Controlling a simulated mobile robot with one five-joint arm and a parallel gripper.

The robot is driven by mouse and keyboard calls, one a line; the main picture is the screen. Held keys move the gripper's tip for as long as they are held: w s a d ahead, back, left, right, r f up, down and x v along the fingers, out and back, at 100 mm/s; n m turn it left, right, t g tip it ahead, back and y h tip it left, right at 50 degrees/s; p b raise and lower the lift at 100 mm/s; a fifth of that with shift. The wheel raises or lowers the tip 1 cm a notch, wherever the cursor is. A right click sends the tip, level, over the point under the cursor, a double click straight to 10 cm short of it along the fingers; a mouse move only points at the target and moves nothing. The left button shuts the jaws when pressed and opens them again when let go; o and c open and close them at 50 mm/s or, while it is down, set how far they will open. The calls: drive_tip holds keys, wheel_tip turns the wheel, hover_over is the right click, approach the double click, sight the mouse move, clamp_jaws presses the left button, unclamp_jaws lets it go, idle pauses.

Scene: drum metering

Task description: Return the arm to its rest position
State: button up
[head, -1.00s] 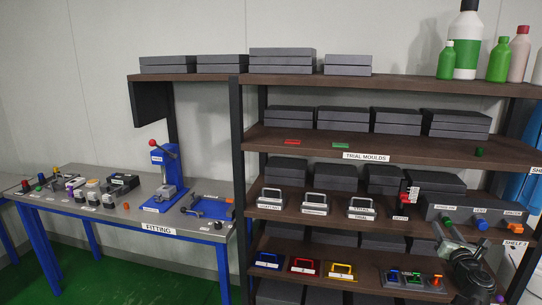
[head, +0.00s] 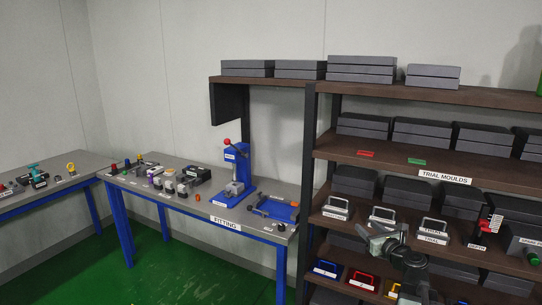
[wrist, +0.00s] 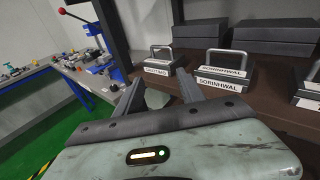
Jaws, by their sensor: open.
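My gripper (wrist: 158,93) shows in the wrist view with its two dark fingers apart and nothing between them. In the head view my gripper (head: 380,238) is raised in front of the shelf unit, at the level of the shelf with the handled metal blocks. In the wrist view, one handled block (wrist: 163,68) stands just beyond the fingers and another (wrist: 222,76) is to its right. Both rest on the dark shelf, and I see no contact with the fingers. The lower part of my arm runs off the bottom of the head view.
A dark shelf unit (head: 310,170) fills the right side, with grey boxes on its shelves. Red, blue and yellow handled pieces (head: 362,279) sit below my gripper. The fitting table (head: 215,210) with a blue press (head: 236,170) stands left. Green floor is open in front of it.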

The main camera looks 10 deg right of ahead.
drive_tip(key=s+a+f+n+g+y+p, duration=0.1)
drive_tip(key=a+f+n+g+y, duration=0.5)
drive_tip(key=a, duration=1.1)
drive_tip(key=a+f+n+g+p, duration=0.1)
drive_tip(key=a+f+n+g, duration=0.15)
drive_tip(key=a+n, duration=1.15)
drive_tip(key=s+a+f+n+g+h, duration=0.2)
drive_tip(key=s+a+f+n+g, duration=0.25)
drive_tip(key=s+a+f, duration=0.2)
drive_tip(key=s+d+f+n+g+h, duration=0.3)
drive_tip(key=s+d+n+h, duration=0.1)
drive_tip(key=s+d+n, duration=0.4)
drive_tip(key=shift+s+d+n+h, duration=0.25)
drive_tip(key=shift+s+n+h, duration=0.25)
drive_tip(key=shift+n, duration=0.75)
drive_tip(key=shift+s, duration=0.1)
